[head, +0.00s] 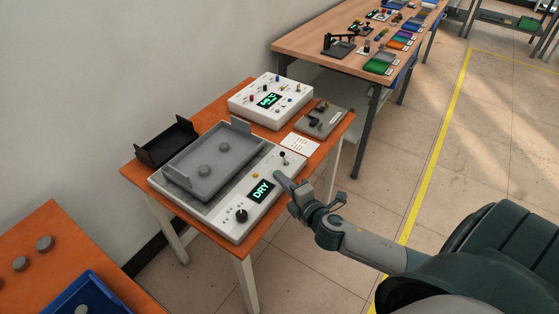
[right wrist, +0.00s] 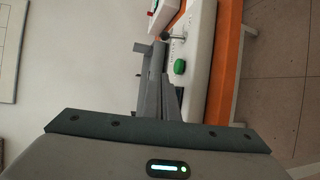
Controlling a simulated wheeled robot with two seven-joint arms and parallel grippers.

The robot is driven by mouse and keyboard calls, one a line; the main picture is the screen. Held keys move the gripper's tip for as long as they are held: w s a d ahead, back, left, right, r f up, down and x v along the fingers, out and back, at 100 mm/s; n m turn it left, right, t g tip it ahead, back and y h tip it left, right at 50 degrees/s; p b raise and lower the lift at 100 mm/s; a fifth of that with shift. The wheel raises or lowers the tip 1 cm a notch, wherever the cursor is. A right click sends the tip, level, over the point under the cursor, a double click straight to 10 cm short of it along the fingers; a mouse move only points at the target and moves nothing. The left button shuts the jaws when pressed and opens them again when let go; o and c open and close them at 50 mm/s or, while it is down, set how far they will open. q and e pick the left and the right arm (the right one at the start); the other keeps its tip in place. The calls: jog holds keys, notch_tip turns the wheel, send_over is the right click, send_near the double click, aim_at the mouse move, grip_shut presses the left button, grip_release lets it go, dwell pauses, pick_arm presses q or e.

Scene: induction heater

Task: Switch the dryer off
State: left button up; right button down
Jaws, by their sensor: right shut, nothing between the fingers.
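The dryer (head: 215,226) is a white box on the orange table, with a grey tray (head: 176,178) on top. Its display (head: 261,190) is lit and reads "DRY" in green. A black knob (head: 241,215) sits at the near end of its panel, and a toggle lever (head: 283,157) stands up at the far end. In the right wrist view a lever (right wrist: 172,37) and a green button (right wrist: 180,67) show beyond the fingers. My right gripper (head: 280,180) is shut and empty, over the panel's right edge near the lever. Contact cannot be told. My left gripper is out of view.
A second white box with a lit display (head: 269,100) stands behind the dryer, beside a grey device (head: 318,121). A black open bin (head: 166,142) is at the left. A white card (head: 300,143) lies near the lever. Floor at the right is clear.

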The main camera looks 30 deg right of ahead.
aim_at(280, 169)
jog(key=shift+w, duration=0.1)
jog(key=p+x, duration=0.2)
jog(key=x, duration=0.7)
jog(key=shift+w, duration=0.15)
jog(key=shift+w+d, duration=0.2)
jog(key=shift+w, duration=0.05)
jog(key=shift+s+d+r+p, duration=0.1)
jog(key=shift+s+d+p, duration=0.3)
jog(key=shift+d, duration=0.4)
jog(key=shift+s+d+r+p, duration=0.1)
jog(key=shift+s+d+p, duration=0.25)
jog(key=shift+d, duration=0.45)
jog(key=shift+f, duration=0.1)
jog(key=shift+s+f+b, duration=0.1)
jog(key=shift+b, duration=0.95)
